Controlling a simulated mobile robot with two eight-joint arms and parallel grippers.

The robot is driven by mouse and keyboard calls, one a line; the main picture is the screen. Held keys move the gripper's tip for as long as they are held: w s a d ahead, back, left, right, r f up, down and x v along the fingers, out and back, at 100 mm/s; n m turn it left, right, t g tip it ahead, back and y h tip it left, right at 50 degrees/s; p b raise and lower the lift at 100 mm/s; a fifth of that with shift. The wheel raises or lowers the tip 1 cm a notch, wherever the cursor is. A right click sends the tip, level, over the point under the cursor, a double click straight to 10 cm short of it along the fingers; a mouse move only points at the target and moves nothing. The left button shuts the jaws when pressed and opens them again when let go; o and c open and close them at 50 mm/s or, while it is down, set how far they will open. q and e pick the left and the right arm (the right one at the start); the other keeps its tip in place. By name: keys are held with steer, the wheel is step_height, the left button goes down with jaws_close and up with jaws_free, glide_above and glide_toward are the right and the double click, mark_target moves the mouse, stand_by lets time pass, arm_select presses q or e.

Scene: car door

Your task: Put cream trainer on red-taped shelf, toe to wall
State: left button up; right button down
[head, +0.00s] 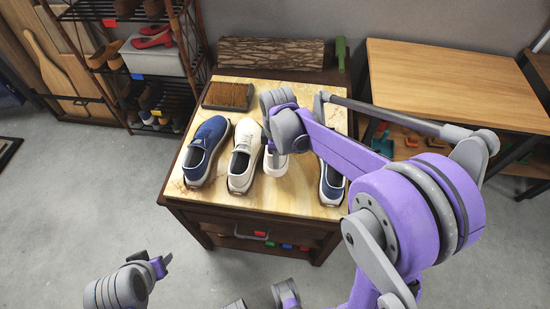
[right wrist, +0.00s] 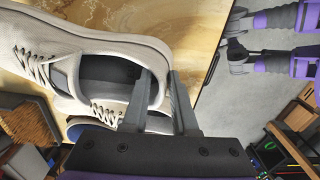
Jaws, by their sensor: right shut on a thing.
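A cream trainer (head: 276,168) is at the middle of the cabinet top, partly hidden by my right gripper (head: 272,140). In the right wrist view its heel rim (right wrist: 150,50) is between the fingers of my right gripper (right wrist: 168,100), which is shut on it. Whether its sole touches the top I cannot tell. A second cream shoe (head: 243,157) lies just left of it. The red-taped shelf, with a red tape mark (head: 109,23), is the upper shelf of the rack at the upper left. My left gripper (head: 153,260) is low in the head view, empty, its fingers apart.
Blue shoes stand at the left (head: 205,150) and right (head: 332,181) of the cabinet top (head: 220,206). Red shoes (head: 153,38) sit on a box (head: 153,58) below the red tape. A wooden table (head: 460,85) stands right.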

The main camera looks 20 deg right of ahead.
steer(key=shift+w+f, duration=0.1)
steer(key=shift+f, duration=2.2)
steer(key=shift+f+b, duration=0.2)
steer(key=shift+b, duration=0.15)
steer(key=c, duration=0.7)
jaws_free()
steer(key=shift+r, duration=0.15)
